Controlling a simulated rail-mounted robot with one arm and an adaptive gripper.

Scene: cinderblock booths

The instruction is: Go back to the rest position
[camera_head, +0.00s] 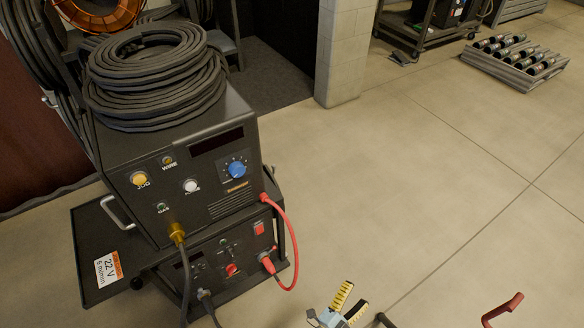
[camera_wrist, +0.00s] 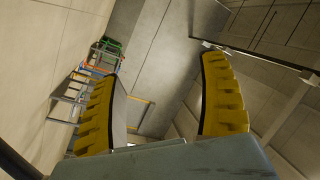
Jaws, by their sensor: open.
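My gripper (camera_head: 348,303) shows at the bottom edge of the head view, with yellow ridged fingers spread apart and nothing between them. It also shows in the wrist view (camera_wrist: 163,100), where both yellow fingers stand wide apart with a grey wall and ceiling behind them. It is in free air to the right of the black welding machine (camera_head: 185,180) and touches nothing that I can see. The rest of my arm is mostly out of the head view.
Coiled black cable (camera_head: 155,75) lies on the machine. A red cable (camera_head: 285,245) loops from its front right. A red-ended handle (camera_head: 502,308) is at bottom right. A rack of cylinders (camera_head: 515,60) stands far right. The concrete floor (camera_head: 420,170) between is clear.

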